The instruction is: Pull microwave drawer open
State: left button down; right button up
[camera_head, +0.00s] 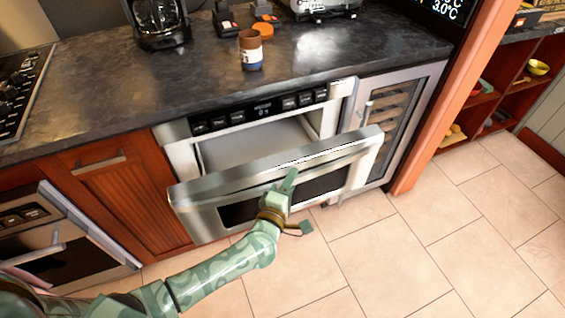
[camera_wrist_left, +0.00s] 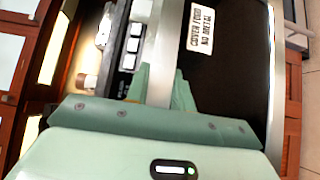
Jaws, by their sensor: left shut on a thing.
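The microwave drawer (camera_head: 190,199) is under the dark counter, pulled partly out. Its steel front stands forward of the black button panel (camera_head: 262,110), and the grey inside of the drawer shows behind it. My left gripper (camera_head: 287,183) is at the middle of the drawer front's upper edge, shut on the drawer's handle bar. In the left wrist view the green gripper (camera_wrist_left: 155,120) lies across the drawer front (camera_wrist_left: 235,60), which has a dark window and a white label. The fingertips' contact is partly hidden. My right gripper is in neither view.
A mug (camera_head: 250,50), a coffee maker (camera_head: 158,22) and other small items stand on the counter (camera_head: 330,55). A glass-door cooler (camera_head: 388,115) is just right of the drawer. An oven (camera_head: 62,245) is at the left. The tiled floor (camera_head: 400,260) in front is clear.

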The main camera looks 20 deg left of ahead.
pick_arm(q)
jog(key=s+d+p, duration=0.1)
jog(key=s+d, duration=1)
jog(key=s, duration=0.3)
jog(key=shift+d+p, duration=0.3)
jog(key=shift+p, duration=0.1)
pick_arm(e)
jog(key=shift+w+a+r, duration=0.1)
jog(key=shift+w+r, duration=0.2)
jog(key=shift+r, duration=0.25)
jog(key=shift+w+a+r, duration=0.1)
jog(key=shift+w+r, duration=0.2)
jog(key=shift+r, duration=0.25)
pick_arm(q)
jog(key=shift+f, duration=0.1)
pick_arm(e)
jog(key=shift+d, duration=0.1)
pick_arm(q)
jog(key=c, duration=1.2)
grip_release()
jog(key=shift+w, duration=0.1)
